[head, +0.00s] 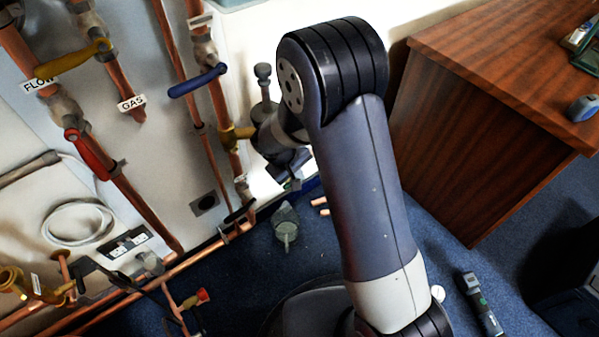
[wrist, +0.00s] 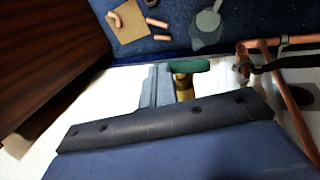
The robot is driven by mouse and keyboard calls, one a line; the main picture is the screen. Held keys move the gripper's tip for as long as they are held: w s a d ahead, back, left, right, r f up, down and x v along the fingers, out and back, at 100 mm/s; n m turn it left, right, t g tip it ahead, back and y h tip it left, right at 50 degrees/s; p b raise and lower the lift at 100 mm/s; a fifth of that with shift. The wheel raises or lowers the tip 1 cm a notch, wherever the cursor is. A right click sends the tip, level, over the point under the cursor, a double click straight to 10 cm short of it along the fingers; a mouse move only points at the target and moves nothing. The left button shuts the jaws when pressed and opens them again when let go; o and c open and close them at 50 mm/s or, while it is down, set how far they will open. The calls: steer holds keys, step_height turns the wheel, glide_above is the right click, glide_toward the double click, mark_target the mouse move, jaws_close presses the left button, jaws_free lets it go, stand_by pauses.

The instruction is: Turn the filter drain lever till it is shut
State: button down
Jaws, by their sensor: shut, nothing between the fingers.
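A green lever handle (wrist: 188,66) on a brass stem (wrist: 184,88) shows in the wrist view, close to the white wall. No label on it can be read, so I cannot tell for sure that it is the filter drain lever. My gripper (wrist: 157,82) is shut and empty, just left of the green handle in that view; I cannot tell whether they touch. The gripper's dark bar hides the stem's lower end. In the head view my gripper (head: 288,172) is low by the wall, right of a brass fitting (head: 237,134), partly hidden by my arm.
Yellow (head: 75,58), red (head: 90,155) and blue (head: 198,80) levers sit on copper pipes on the wall. A wooden desk (head: 480,110) stands at the right. A grey vessel (head: 285,225) and copper offcuts (head: 320,205) lie on the blue carpet, near low pipework.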

mark_target(287, 188)
steer(key=shift+s+f, duration=0.3)
steer(key=shift+f, duration=0.35)
steer(key=w+p+v, duration=0.1)
steer(key=p+v, duration=0.2)
steer(key=v, duration=0.8)
steer(key=shift+r, duration=0.55)
steer(key=shift+s+f, duration=0.1)
steer(key=shift+s, duration=0.05)
steer(key=b+x, duration=0.1)
steer(key=x, duration=0.4)
steer(key=b+x, duration=0.1)
steer(key=x, duration=0.4)
steer(key=shift+s+a+f, duration=0.15)
steer(key=shift+s+f, duration=0.05)
steer(key=shift+f, duration=0.1)
